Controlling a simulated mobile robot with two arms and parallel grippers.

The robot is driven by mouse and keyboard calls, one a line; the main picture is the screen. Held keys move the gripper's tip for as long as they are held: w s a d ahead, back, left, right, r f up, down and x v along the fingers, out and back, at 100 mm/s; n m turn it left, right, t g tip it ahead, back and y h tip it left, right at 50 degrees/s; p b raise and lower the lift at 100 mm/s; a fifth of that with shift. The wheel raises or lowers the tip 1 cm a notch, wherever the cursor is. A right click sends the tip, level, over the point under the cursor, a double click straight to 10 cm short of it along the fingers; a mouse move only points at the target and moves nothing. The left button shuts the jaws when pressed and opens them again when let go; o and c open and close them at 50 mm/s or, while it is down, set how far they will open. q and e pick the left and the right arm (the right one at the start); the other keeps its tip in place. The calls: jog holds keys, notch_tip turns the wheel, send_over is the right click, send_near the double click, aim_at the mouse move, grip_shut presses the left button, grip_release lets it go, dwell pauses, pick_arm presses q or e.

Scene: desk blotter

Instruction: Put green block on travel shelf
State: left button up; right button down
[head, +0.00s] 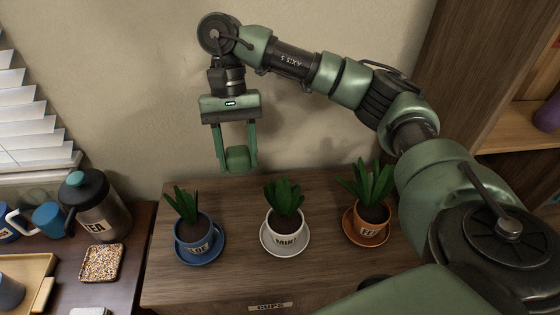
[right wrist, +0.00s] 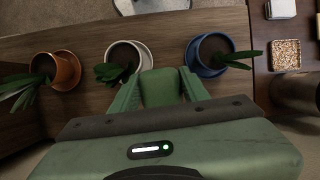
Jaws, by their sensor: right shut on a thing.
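My right gripper (head: 237,165) is shut on the green block (head: 237,157). It holds the block in the air, above the back of the wooden cabinet top (head: 240,262) and near the wall. In the right wrist view the green block (right wrist: 160,87) sits between the two green fingers of the gripper (right wrist: 159,84). No label that reads travel shows. A wooden shelf unit (head: 520,132) stands at the right in the head view, but I cannot tell if it is the travel shelf. My left gripper is out of view.
Plants in a blue pot (head: 193,247), a white pot (head: 285,240) and an orange pot (head: 367,231) stand on saucers below the block. A dark tea jug (head: 108,215), a blue mug (head: 47,220) and a square dish (head: 101,264) stand at the left. A purple object (head: 548,115) stands on the shelf.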

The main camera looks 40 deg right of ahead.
jog(key=shift+w+d+f+m+b, duration=0.2)
jog(key=shift+w+f+m+b, duration=0.1)
jog(key=shift+w+f, duration=0.15)
jog(key=shift+s+f, duration=0.1)
notch_tip(320, 180, down, 14)
jog(key=shift+s+f, duration=0.1)
jog(key=shift+s, duration=0.05)
jog(key=shift+f, duration=0.5)
notch_tip(320, 180, down, 4)
jog(key=shift+r, duration=0.25)
jog(key=shift+f, duration=0.2)
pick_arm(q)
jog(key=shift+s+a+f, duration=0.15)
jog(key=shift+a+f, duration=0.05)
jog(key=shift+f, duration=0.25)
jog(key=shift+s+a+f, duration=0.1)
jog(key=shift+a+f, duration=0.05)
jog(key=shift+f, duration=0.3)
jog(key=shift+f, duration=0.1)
